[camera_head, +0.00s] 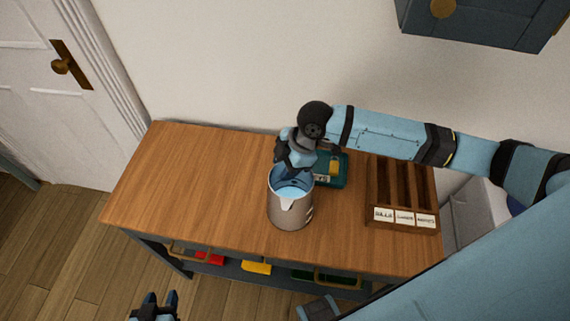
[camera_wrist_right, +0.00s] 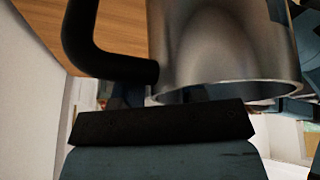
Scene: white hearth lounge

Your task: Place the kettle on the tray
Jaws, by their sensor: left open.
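The kettle (camera_head: 290,210) is a brushed-metal jug with an open top and a spout facing the front. It stands upright at the middle of the wooden cabinet top; I cannot tell whether it touches it. In the right wrist view its metal body (camera_wrist_right: 215,45) and black handle (camera_wrist_right: 82,40) are close up. My right gripper (camera_head: 290,165) is at the kettle's back rim, by the handle; its grip is hidden. A teal tray (camera_head: 338,181) with a partly hidden label lies behind and right of the kettle, partly covered by my right arm. My left gripper (camera_head: 155,302) is open and empty, low at the front.
A wooden sorter (camera_head: 402,190) with labelled compartments stands right of the tray. The left part of the cabinet top (camera_head: 190,185) is clear. Red and yellow items (camera_head: 257,267) sit on the shelf below. A dark wall cabinet (camera_head: 480,25) hangs at upper right.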

